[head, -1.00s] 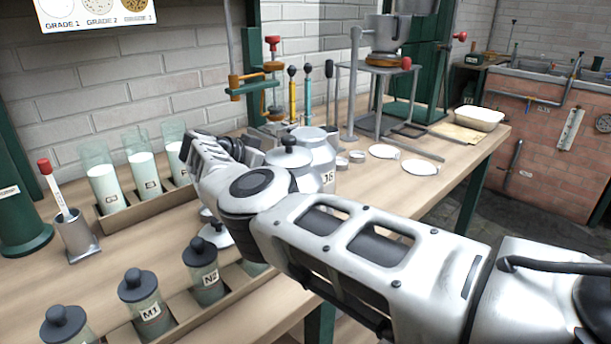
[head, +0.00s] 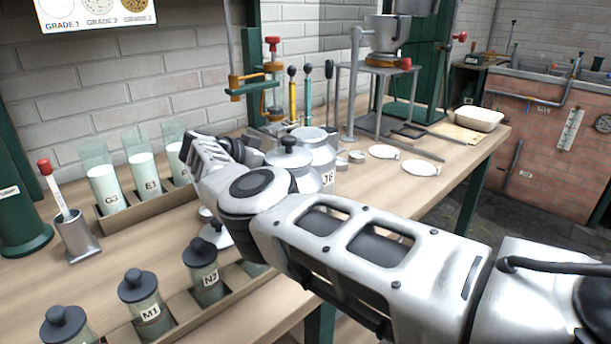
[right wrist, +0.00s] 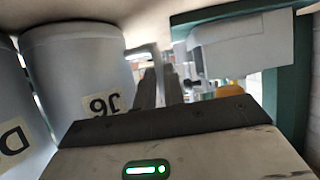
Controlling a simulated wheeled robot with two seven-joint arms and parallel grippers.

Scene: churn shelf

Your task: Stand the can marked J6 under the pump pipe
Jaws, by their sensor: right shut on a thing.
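The grey metal can marked J6 (head: 326,157) stands on the bench behind my right arm, partly hidden by it. In the right wrist view the J6 can (right wrist: 75,60) appears upside down at the left, its label towards the camera. My right gripper (right wrist: 160,88) is shut at the side of this can, on its pale handle. In the head view my forearm and the cans hide the fingertips. A green bracket with a copper-coloured pipe (head: 238,82), apparently the pump pipe, stands behind, left of the J6 can. My left gripper is not in view.
A can with a black-knobbed lid (head: 288,160) stands close left of J6. A can marked D (right wrist: 15,125) is beside J6. Levers (head: 307,90) and a metal stand (head: 376,70) are behind. Jars (head: 205,270) and glass cylinders (head: 104,185) fill the left. White dishes (head: 421,168) lie right.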

